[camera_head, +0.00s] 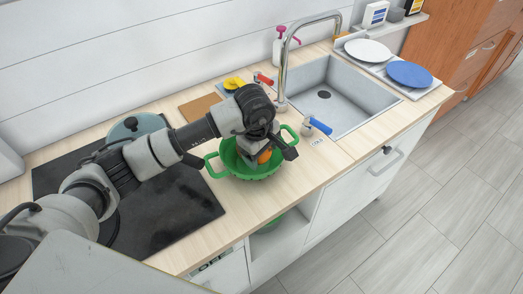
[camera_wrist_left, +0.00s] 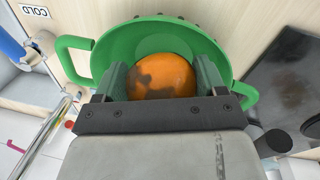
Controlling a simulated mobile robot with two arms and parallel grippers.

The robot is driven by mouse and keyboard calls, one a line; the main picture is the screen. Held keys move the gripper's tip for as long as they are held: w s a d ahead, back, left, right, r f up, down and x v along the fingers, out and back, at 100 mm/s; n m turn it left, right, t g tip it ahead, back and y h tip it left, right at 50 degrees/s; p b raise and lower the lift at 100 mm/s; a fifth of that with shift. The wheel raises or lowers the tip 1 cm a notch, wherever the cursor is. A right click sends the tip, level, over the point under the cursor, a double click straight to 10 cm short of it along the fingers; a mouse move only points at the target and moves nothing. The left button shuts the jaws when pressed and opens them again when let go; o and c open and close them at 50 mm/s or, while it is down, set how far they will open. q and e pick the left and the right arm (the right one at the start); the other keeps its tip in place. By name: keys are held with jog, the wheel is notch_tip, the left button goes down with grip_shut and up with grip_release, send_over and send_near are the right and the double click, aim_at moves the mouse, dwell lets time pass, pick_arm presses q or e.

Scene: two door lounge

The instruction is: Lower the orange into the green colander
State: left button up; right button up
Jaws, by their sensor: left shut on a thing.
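The green colander (camera_head: 226,158) stands on the wooden counter between the black hob and the sink, with a handle on each side. My left gripper (camera_head: 268,154) is over the colander and reaches down inside its rim. It is shut on the orange (camera_head: 264,156), which is mostly hidden by the gripper in the head view. In the left wrist view the orange (camera_wrist_left: 160,76) sits between the two fingers, with the colander (camera_wrist_left: 150,34) around and behind it. I cannot tell whether the orange touches the colander's bottom. My right gripper is not in view.
The sink (camera_head: 335,95) with its tall tap (camera_head: 283,75) lies to the right. The black hob (camera_head: 170,215) is to the left, with a lidded pot (camera_head: 135,126) behind my arm. Plates (camera_head: 410,74) lie past the sink.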

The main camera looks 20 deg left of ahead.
pick_arm(q)
jog(key=shift+f+b, duration=0.3)
jog(key=shift+f, duration=0.05)
dwell(0.3)
jog(key=o, duration=1.1)
jog(key=shift+r, duration=0.1)
